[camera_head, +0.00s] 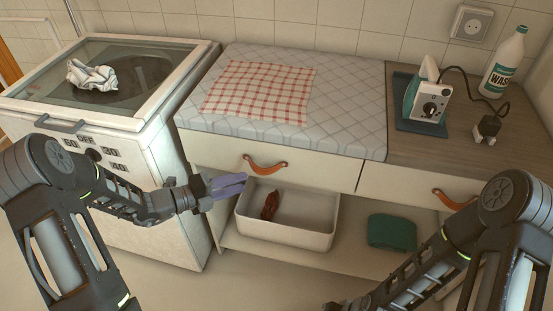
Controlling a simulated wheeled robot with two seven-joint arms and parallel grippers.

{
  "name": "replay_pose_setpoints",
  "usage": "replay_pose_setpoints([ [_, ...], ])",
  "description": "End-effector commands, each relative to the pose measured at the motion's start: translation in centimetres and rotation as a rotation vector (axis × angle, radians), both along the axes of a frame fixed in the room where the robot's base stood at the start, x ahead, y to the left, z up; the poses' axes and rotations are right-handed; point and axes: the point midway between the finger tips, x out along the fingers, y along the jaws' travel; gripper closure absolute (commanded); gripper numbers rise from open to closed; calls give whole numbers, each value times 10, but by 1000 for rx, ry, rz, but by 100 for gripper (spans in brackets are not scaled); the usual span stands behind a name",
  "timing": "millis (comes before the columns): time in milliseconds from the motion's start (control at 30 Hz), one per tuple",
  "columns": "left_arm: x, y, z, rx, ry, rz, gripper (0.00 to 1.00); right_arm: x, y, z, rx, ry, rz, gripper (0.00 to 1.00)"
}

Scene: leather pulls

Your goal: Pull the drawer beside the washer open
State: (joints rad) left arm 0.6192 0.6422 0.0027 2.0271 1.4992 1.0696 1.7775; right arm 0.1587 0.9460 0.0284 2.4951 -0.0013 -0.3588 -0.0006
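The washer (168,165) is the white top-loading machine on the left. Beside it, under the padded top, is a cream drawer (325,171) with a brown leather pull (266,164). The drawer front looks flush with the cabinet. My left gripper (243,181), with purple-grey fingers, is just left of and below the pull, apart from it in the picture. Its fingers look close together, but the gap between them is unclear. Nothing shows in them.
A white bin (290,239) with a dark red item (270,205) stands on the shelf below the drawer. A green folded cloth (392,232) lies right of it. A second drawer with a leather pull (456,199) is at right. An iron (428,98) and bottle (504,64) stand on top.

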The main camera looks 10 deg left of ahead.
Motion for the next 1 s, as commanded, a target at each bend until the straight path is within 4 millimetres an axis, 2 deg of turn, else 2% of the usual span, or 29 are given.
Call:
replay_pose_setpoints([
  [33,2,0,9,-78,29,22,66,0,0,0,0,1,1,64],
  [133,3,-2,19,-176,78,35,66,-1,0,0,0,1,2,64],
  [633,5,-8,18,-197,108,36,66,0,0,0,0,1,0,64],
  [1000,37,-47,10,-198,109,34,66,0,0,0,0,1,0,64],
])
